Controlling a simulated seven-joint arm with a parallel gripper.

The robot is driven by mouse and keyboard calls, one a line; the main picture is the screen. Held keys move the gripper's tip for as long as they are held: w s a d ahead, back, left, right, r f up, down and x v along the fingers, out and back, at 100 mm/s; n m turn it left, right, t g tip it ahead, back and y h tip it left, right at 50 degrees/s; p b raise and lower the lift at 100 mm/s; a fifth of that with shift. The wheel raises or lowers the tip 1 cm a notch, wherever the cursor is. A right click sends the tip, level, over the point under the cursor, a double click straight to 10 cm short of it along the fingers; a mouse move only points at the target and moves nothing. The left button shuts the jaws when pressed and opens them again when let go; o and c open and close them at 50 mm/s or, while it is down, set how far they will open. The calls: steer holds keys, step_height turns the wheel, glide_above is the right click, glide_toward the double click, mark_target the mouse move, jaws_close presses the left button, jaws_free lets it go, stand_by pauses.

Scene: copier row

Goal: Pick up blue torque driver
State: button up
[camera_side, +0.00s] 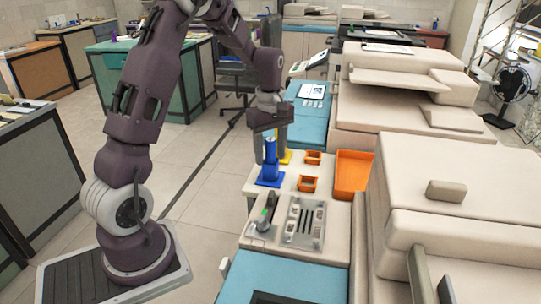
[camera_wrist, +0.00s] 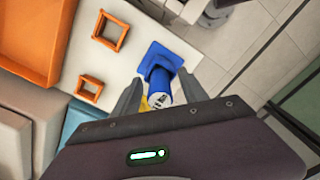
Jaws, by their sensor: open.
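The blue torque driver (camera_side: 270,161) stands upright on a blue square base (camera_side: 269,182) on the pale worktop. In the wrist view the blue driver (camera_wrist: 161,85) shows with a white, dark-marked end facing the camera, and the blue base (camera_wrist: 157,55) lies beyond it. My gripper (camera_side: 270,150) is above the base and points down, with a finger on either side of the driver's upper part. In the wrist view my gripper (camera_wrist: 160,78) is open around the driver. I cannot tell whether either finger touches it. A yellow item (camera_side: 285,157) stands close behind.
Two small orange square frames (camera_side: 312,158) (camera_side: 308,184) and a larger orange tray (camera_side: 353,172) lie to the right on the worktop (camera_side: 288,184). A grey slotted holder (camera_side: 304,222) is nearer the camera. Beige copiers (camera_side: 400,95) line the right. Open floor lies left.

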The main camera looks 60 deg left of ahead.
jaws_close()
step_height(320, 180, up, 10)
steer(key=shift+r, duration=0.1)
steer(key=c, duration=0.7)
jaws_free()
jaws_close()
stand_by(0.9)
